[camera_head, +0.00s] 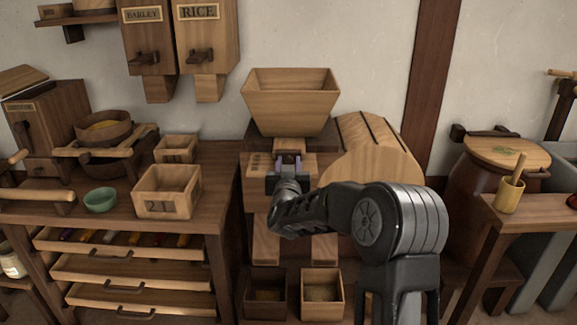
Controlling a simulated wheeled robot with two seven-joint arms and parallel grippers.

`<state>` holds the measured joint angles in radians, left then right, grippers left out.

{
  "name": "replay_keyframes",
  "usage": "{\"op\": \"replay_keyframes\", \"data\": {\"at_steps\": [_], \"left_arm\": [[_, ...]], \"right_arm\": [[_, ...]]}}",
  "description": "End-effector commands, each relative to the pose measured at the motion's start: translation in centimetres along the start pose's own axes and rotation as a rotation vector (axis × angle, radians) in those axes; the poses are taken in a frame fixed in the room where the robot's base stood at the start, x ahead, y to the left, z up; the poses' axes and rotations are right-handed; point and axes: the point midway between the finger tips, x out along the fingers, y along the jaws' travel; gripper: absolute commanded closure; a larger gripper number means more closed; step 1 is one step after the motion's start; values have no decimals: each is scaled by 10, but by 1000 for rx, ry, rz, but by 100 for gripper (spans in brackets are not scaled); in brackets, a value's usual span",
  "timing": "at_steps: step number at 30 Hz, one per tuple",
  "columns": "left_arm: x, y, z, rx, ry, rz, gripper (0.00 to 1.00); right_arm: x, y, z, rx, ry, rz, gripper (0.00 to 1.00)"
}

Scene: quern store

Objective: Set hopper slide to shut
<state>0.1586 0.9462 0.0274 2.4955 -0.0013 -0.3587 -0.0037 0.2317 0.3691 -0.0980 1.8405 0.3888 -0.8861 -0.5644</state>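The wooden hopper (290,98), a wide open-topped funnel, sits at the centre above the mill box (257,165). Below its neck, at the front of the box, is the area of the hopper slide. My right gripper (288,163) reaches this area from the lower right, and its fingers are right in front of the box under the hopper. The gripper covers most of the slide, so I cannot tell the slide's position or whether the fingers hold it. My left gripper is not in view.
A round wooden drum (372,150) stands right of the hopper. Two small bins (322,296) stand below. On the left, a bench carries a box marked 21 (167,192) and a green bowl (100,200), above open drawers (125,270). Barley (147,40) and rice (205,40) bins hang behind.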

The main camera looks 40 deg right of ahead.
Motion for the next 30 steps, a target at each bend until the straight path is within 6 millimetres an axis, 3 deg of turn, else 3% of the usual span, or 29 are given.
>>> {"op": "replay_keyframes", "data": {"at_steps": [5, 16, 30], "left_arm": [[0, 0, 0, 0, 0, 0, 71], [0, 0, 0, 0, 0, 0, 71], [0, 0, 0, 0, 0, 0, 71]], "right_arm": [[0, 0, 1, 0, -2, 0, 50], [-7, 0, 0, 1, -2, -1, 50], [-73, 0, 1, 0, -2, -1, 50]]}}
